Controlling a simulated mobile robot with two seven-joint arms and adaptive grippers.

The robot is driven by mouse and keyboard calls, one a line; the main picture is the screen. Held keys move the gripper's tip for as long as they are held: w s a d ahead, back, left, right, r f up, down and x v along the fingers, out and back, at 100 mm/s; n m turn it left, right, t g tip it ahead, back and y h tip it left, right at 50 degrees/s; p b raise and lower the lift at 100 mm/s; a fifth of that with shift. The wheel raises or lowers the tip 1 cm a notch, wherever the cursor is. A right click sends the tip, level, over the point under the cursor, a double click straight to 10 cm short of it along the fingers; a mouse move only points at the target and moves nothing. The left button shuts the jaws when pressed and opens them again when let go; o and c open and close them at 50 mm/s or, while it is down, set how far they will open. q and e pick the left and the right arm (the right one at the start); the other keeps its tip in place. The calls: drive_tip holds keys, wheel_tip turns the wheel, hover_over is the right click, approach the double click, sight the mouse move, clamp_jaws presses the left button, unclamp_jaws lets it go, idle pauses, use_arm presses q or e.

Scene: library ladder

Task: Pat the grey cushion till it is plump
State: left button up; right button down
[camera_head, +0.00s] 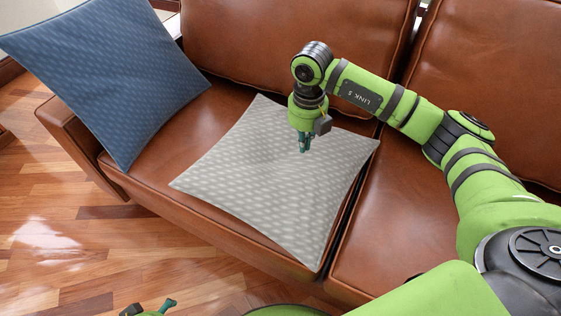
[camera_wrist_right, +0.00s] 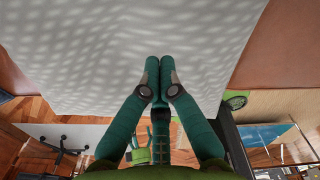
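The grey cushion (camera_head: 270,185) with a pale dotted pattern lies flat on the brown leather sofa seat, one corner reaching past the front edge. My right gripper (camera_head: 304,148) points down over the upper middle of the cushion. In the right wrist view its two green fingers (camera_wrist_right: 159,62) are together with nothing between them, and the cushion (camera_wrist_right: 130,40) fills the upper part. I cannot tell whether the fingertips touch the fabric. Part of my left gripper (camera_head: 150,308) shows at the bottom edge in the head view, low and away from the cushion; its fingers are mostly cut off.
A blue cushion (camera_head: 108,72) leans against the sofa's left arm. The brown leather sofa (camera_head: 405,215) has a backrest behind the grey cushion and a gap between its seats. Wooden floor (camera_head: 60,235) lies open in front and to the left.

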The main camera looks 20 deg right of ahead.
drive_tip(key=shift+f+b, duration=0.65)
drive_tip(key=shift+f, duration=0.45)
drive_tip(key=shift+r, duration=0.1)
